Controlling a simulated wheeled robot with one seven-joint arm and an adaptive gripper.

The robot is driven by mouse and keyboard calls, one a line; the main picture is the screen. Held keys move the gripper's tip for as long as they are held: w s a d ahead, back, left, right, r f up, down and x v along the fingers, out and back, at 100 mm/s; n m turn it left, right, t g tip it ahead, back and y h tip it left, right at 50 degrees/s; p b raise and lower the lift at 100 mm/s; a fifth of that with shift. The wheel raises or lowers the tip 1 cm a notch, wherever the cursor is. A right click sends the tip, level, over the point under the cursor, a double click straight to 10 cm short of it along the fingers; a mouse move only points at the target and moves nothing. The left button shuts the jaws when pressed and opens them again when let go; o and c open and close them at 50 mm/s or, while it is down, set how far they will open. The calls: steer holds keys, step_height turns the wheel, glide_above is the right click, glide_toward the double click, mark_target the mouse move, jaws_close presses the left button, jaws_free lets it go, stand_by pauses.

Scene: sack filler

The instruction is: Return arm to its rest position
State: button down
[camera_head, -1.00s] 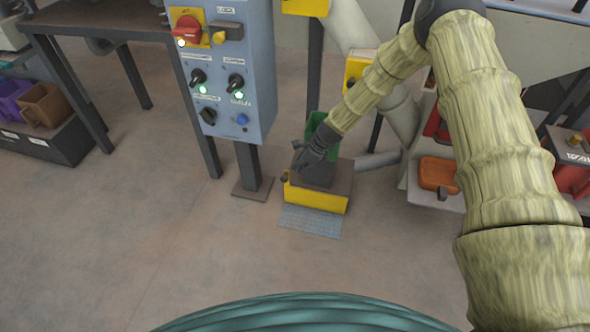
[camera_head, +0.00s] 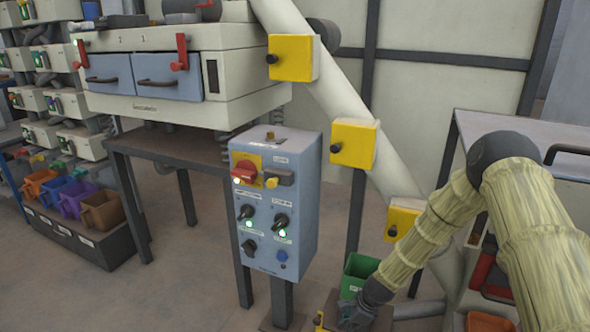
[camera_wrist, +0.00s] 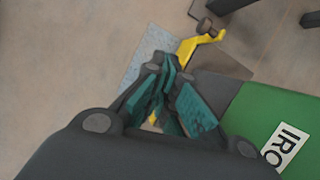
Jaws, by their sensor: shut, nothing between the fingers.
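My gripper (camera_head: 352,318) is low at the bottom edge of the head view, with my arm bent down to it from the right. It is beside a green bin (camera_head: 357,273), in front of and slightly left of it. In the wrist view the fingers (camera_wrist: 167,80) are closed together, with nothing held between them. The green bin (camera_wrist: 262,108) fills the right side there, with a white label partly reading "IRO". A yellow bracket (camera_wrist: 198,46) and a light metal plate (camera_wrist: 148,58) lie beyond the fingertips.
A blue-grey control box (camera_head: 272,205) on a post stands left of my gripper. Yellow boxes (camera_head: 352,143) sit along a slanted white pipe (camera_head: 312,80). A bench (camera_head: 560,130) is at the right. Open floor (camera_head: 190,285) lies to the lower left.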

steer(key=s+d+f+n+g+h, duration=0.1)
steer(key=s+f+n, duration=0.2)
steer(key=s, duration=0.4)
steer(key=s+f+n+h, duration=0.1)
steer(key=s+f+n, duration=0.2)
steer(key=s, duration=0.5)
steer(key=s+d+r+n+h, duration=0.1)
steer(key=s+d+n, duration=0.1)
steer(key=s+n, duration=0.8)
steer(key=s+d+r+n+h, duration=0.1)
steer(key=s+d+n, duration=0.15)
steer(key=s, duration=1.45)
step_height(320, 180, up, 28)
steer(key=n+p, duration=0.1)
steer(key=p, duration=2.6)
steer(key=shift+s+a+g+p, duration=0.15)
steer(key=shift+a+g+p, duration=0.15)
steer(key=shift+a+p, duration=0.1)
steer(key=shift+n, duration=0.25)
